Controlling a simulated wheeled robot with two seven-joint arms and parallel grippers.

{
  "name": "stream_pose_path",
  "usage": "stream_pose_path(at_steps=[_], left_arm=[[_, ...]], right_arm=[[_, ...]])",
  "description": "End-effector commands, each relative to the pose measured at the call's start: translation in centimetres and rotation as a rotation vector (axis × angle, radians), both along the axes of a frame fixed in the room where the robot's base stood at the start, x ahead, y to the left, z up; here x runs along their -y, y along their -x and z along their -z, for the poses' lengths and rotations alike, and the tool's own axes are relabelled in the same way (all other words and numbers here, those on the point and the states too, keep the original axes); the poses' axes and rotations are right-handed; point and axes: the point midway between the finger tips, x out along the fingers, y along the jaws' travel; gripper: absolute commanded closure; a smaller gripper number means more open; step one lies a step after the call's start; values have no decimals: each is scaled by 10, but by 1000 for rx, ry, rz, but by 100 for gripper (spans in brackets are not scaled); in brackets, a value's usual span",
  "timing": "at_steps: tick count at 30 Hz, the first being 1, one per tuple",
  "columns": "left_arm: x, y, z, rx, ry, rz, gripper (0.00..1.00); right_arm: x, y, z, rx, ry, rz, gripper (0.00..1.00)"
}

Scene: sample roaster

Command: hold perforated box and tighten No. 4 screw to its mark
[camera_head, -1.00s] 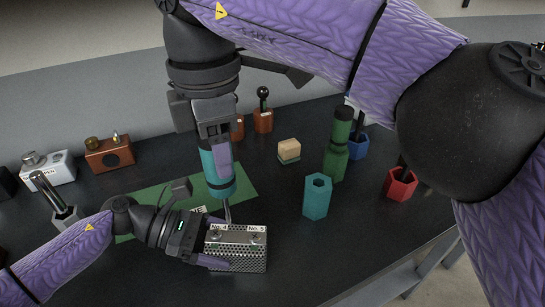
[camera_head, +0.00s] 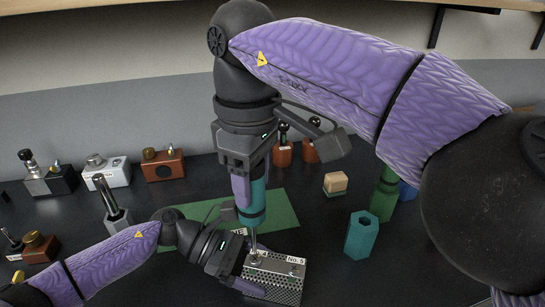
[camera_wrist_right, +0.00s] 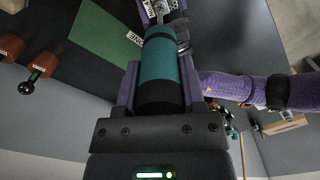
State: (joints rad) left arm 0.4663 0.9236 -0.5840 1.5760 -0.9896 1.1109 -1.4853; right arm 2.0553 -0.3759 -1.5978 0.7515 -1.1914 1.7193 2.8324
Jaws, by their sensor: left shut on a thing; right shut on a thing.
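The perforated metal box (camera_head: 283,291) stands at the bottom of the head view. My left gripper (camera_head: 243,275) is shut on its left end. My right gripper (camera_head: 247,188) is shut on the teal screwdriver (camera_head: 252,210), which stands nearly upright. Its thin shaft reaches down to the left part of the box top, where the No. 4 screw sits. The tip appears to be at that screw; the screw's mark is too small to read. The No. 5 label (camera_head: 296,261) shows at the right. The right wrist view shows the screwdriver handle (camera_wrist_right: 160,72) between the fingers.
A green mat (camera_head: 284,212) lies behind the box. A teal hexagonal holder (camera_head: 361,235) and a dark green cylinder (camera_head: 385,195) stand to the right, with a wooden block (camera_head: 335,182) behind. Several small devices, including a white one (camera_head: 107,172), line the left back.

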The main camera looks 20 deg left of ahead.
Motion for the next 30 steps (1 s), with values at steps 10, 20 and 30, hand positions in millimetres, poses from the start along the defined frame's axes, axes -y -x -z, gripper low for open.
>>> stream_pose_path(at_steps=[10,20,30], left_arm=[[0,0,0,0,0,0,92],[0,0,0,0,0,0,92],[0,0,0,0,0,0,92]], right_arm=[[0,-1,0,-1,-1,-283,100],[-2,-3,0,-1,-2,-1275,100],[-3,-3,0,0,0,-1577,100]])
